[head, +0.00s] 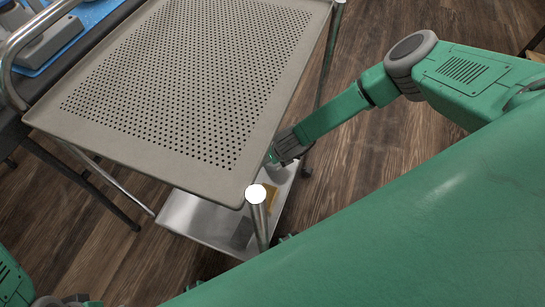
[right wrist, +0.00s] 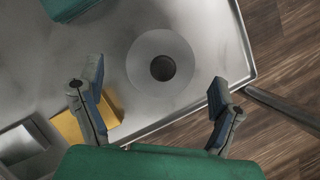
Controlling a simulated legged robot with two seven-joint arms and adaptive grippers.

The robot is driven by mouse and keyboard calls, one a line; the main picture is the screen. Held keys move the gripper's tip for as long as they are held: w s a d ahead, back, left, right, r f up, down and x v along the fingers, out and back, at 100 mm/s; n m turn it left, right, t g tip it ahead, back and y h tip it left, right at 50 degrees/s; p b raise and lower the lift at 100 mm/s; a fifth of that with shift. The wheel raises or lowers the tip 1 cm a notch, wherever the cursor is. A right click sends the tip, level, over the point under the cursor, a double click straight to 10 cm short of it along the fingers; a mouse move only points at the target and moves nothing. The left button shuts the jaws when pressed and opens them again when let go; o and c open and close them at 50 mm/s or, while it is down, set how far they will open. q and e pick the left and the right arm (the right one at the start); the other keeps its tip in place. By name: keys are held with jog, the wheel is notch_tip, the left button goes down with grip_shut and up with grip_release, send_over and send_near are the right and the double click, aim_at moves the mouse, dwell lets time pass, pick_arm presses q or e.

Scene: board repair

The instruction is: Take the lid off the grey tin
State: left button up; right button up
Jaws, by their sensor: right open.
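The grey tin appears to be the round pale grey thing (right wrist: 141,60) with a dark round centre, perhaps a knob on its lid, seen from straight above in the right wrist view. It stands on a metal shelf near its edge. My right gripper (right wrist: 157,76) is open, with one finger on either side of the tin in the picture and nothing between them. I see no contact; the height gap is hard to judge. In the head view the right gripper is partly hidden by the cart's top, and the tin cannot be made out.
The cart's perforated top (head: 190,75) overhangs the lower shelf (head: 190,212). A corner post (head: 259,215) stands close by. A yellow block (right wrist: 88,124) lies beside my left-hand finger, a grey box-like item (right wrist: 22,145) further left, and a teal item (right wrist: 70,8) at the top left.

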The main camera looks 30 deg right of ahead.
jog(key=shift+b+x, duration=0.3)
jog(key=shift+x, duration=0.65)
jog(key=c, duration=1)
jog(key=shift+r, duration=0.1)
jog(key=shift+c, duration=0.2)
